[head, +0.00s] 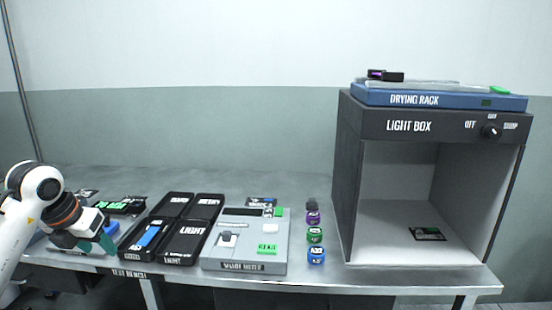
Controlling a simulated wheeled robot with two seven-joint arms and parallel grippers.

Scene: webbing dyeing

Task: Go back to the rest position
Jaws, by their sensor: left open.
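My left arm comes in from the left edge, white with a dark wrist and an orange ring. My left gripper (106,245) is open, with its teal fingertips above the left end of the bench, just left of the black trays. I see nothing held between the fingers. The gripper partly hides a grey and blue item (68,248) behind it. My right gripper is out of view.
Black trays (186,243), one with a blue strip (148,236), lie right of the gripper. A grey meter (218,263), several small bottles (316,236) and the light box (343,180) with a drying rack (440,98) on top stand further right. Air above the bench is clear.

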